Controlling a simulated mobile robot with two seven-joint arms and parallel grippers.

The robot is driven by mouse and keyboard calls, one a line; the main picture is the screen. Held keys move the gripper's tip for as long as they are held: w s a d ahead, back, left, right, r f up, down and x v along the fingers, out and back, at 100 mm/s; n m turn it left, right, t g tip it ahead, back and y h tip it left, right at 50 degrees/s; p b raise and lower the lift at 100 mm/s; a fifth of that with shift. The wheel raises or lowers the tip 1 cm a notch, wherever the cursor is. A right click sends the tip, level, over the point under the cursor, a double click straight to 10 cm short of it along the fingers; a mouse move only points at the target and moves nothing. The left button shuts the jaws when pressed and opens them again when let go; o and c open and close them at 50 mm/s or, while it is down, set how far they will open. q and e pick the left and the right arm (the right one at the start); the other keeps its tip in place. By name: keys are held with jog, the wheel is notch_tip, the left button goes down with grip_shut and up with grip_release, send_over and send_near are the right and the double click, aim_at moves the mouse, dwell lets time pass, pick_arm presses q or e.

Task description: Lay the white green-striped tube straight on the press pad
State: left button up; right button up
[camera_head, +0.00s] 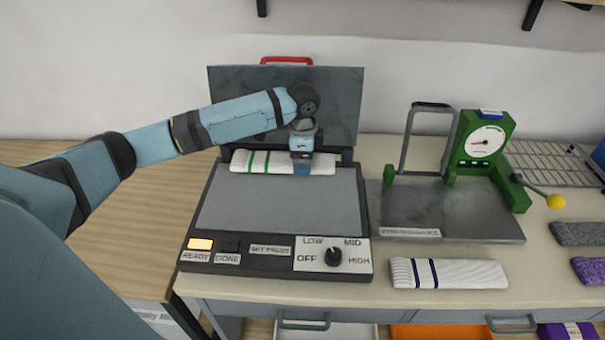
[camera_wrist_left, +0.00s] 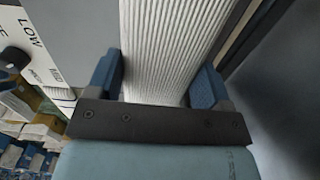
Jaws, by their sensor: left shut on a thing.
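The white green-striped tube (camera_head: 262,162) lies crosswise at the back of the press, along the hinge side, with its two green stripes toward its left end. The press pad (camera_head: 280,200) is a flat grey plate in front of it, bare over most of its surface. My left gripper (camera_head: 302,167) is over the tube's right part, pointing down and shut on it. In the left wrist view the ribbed white tube (camera_wrist_left: 172,45) runs between the blue fingers. I cannot tell whether the tube touches the pad. My right gripper is in neither view.
The press lid (camera_head: 340,95) with a red handle stands open behind the tube. A green-framed gauge device (camera_head: 480,150) stands to the right. A white blue-striped tube (camera_head: 450,273) lies at the table's front; grey and purple tubes (camera_head: 590,270) lie at the right edge.

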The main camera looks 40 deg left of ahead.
aim_at(303, 181)
pick_arm(q)
notch_tip(303, 181, down, 5)
jog(key=shift+f, duration=0.2)
jog(key=o, duration=0.9)
notch_tip(303, 181, up, 12)
jog(key=shift+r, duration=0.1)
dwell(0.4)
